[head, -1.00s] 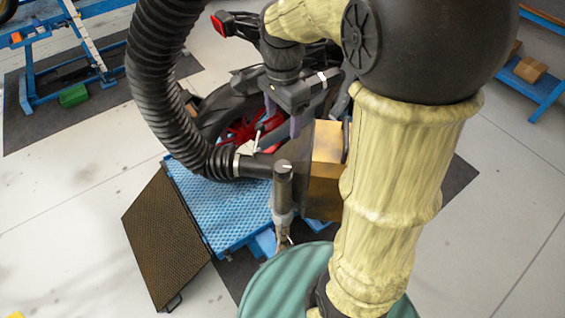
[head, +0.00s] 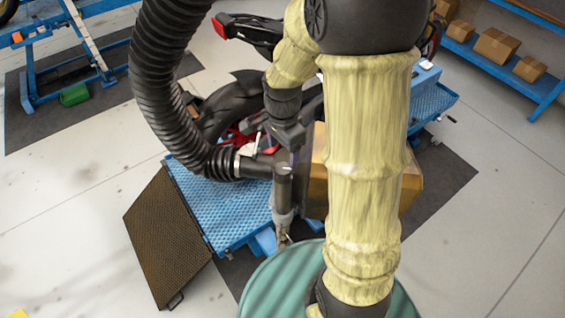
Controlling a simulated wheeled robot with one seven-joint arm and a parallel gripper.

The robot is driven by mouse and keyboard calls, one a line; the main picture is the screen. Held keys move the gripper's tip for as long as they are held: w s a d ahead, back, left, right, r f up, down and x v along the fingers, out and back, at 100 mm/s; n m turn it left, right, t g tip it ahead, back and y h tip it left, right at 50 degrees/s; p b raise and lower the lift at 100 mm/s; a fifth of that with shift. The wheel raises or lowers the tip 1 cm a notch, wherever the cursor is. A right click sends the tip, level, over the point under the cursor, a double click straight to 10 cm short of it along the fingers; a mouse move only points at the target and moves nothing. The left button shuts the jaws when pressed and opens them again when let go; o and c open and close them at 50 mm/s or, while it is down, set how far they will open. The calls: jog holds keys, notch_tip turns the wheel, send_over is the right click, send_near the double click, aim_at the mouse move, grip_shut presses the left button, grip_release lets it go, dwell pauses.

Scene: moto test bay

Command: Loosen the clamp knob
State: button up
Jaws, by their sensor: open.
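The clamp knob cannot be made out for certain. A dark upright post (head: 283,188) with a pale mark on its top stands where the black exhaust hose (head: 167,110) ends, and may carry it. A small pale lever-like piece (head: 257,143) shows just above the hose end. My gripper (head: 296,158) is open and points down, its fingers close above and beside the post top in the head view. One finger is largely hidden, and I cannot tell whether anything touches. No object shows between the fingers.
A motorcycle (head: 213,115) stands on a blue lift platform (head: 212,205) behind the hose, partly hidden by my arm. A brown box (head: 318,175) is right of the post. A brown mesh ramp (head: 165,240) lies at left. A shelf with cartons (head: 497,43) is at upper right.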

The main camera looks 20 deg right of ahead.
aim_at(283, 168)
notch_tip(283, 168, down, 7)
jog(key=shift+f+p, duration=0.2)
jog(key=shift+p, duration=0.45)
jog(key=c, duration=1)
jog(key=shift+n, duration=0.5)
jog(key=shift+n+b, duration=0.65)
jog(key=shift+n, duration=1.95)
jog(key=o, duration=1)
